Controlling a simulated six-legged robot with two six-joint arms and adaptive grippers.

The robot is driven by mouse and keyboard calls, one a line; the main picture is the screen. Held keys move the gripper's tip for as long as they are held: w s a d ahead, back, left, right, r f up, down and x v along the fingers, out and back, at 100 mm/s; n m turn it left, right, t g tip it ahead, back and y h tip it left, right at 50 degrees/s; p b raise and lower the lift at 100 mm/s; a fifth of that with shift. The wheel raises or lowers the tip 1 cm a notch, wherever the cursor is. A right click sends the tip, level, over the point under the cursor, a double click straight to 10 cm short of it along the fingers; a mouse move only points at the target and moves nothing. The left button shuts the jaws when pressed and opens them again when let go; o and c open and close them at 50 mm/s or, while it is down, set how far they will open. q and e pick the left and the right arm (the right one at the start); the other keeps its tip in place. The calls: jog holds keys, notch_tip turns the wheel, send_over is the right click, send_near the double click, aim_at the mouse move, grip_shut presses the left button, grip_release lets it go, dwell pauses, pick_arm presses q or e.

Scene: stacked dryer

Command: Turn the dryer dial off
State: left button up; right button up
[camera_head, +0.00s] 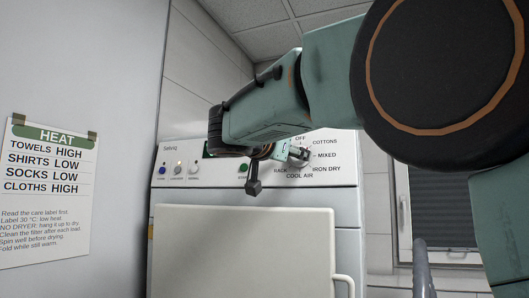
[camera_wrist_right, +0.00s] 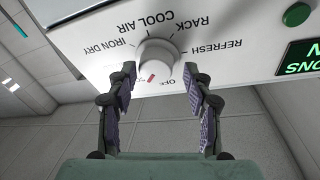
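The dryer dial is a round, light knob (camera_wrist_right: 156,55) with a red mark, seen upside down in the right wrist view. The red mark points near the OFF label, slightly to its left in that view. The dial (camera_head: 304,159) is partly hidden by my right gripper in the head view. My right gripper (camera_wrist_right: 161,76) is open, with one finger on each side of the dial in the picture. A gap shows between the knob and each finger; I cannot tell how far the tips reach along it. My left gripper is in neither view.
The dryer's white control panel (camera_wrist_right: 235,25) carries program labels, small buttons and a green display. Below it is the closed white door (camera_head: 245,250) with a handle. A HEAT notice (camera_head: 48,190) hangs on the left wall. My right arm covers the upper right.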

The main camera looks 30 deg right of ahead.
jog(key=shift+w+d+f, duration=0.1)
jog(key=shift+d, duration=0.1)
jog(key=shift+c, duration=0.8)
jog(key=shift+d+f, duration=0.1)
jog(key=shift+d, duration=0.4)
jog(key=c, duration=0.3)
jog(key=shift+w+a, duration=0.1)
jog(key=shift+a, duration=0.05)
jog(key=shift+c, duration=2)
pick_arm(q)
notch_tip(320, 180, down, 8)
jog(key=b, duration=0.8)
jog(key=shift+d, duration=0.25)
pick_arm(e)
jog(key=shift+s+f+n+t+y, duration=0.15)
jog(key=shift+n+t, duration=0.3)
jog(key=shift+n, duration=1.3)
jog(key=shift+n+t+y, duration=0.25)
jog(key=shift+n+t, duration=0.15)
jog(key=shift+n, duration=1.4)
jog(key=shift+s+f+n+t+y, duration=0.15)
jog(key=shift+n+t, duration=0.3)
jog(key=shift+n, duration=1.3)
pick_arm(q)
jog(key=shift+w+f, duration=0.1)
pick_arm(e)
jog(key=shift+y, duration=0.25)
jog(key=shift+r, duration=0.1)
